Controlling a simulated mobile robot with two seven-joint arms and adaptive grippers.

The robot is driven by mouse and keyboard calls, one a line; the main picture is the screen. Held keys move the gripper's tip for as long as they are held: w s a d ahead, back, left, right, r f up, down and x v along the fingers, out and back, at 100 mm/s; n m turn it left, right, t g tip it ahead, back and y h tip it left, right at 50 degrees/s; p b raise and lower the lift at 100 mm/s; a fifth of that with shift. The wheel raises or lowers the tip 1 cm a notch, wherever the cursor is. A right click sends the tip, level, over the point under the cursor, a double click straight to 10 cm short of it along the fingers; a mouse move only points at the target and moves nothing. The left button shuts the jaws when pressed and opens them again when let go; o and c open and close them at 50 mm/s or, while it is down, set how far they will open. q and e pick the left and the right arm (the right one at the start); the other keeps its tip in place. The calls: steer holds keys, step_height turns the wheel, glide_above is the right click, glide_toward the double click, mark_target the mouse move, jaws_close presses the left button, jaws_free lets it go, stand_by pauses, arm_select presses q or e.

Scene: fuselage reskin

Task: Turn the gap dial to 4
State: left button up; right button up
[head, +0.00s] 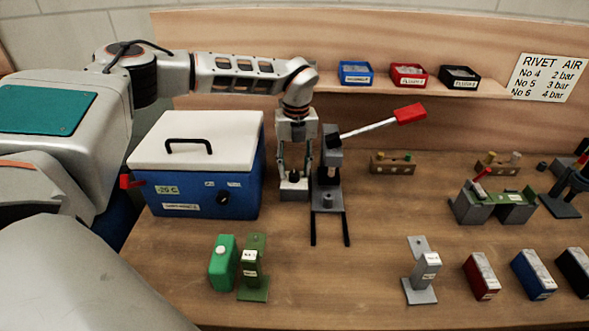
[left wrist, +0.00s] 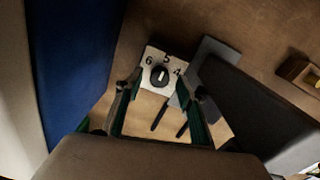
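The gap dial (left wrist: 160,76) is a round black knob on a white plate (left wrist: 151,58) marked 6, 5 and 4. Its white pointer line points roughly toward the 5. In the head view the white dial block (head: 293,194) sits at the left of the grey press (head: 328,180) with the red-handled lever (head: 410,114). My left gripper (head: 295,172) points down above the dial. In the left wrist view its two fingers (left wrist: 162,92) are apart on either side of the knob, with visible space between. The exact height above the knob is hard to tell. My right gripper is not in view.
A blue cooler with a white lid (head: 198,140) stands close left of the left gripper. The press's lever reaches out to the right. Small bins (head: 408,75) sit on the back shelf. Green and grey tools (head: 253,268) (head: 421,270) stand in front; the bench between is clear.

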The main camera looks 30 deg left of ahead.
arm_select(q)
steer(key=shift+f, duration=0.65)
jaws_close()
steer(key=shift+m, duration=0.3)
steer(key=m, duration=1.1)
steer(key=shift+m, duration=0.3)
jaws_free()
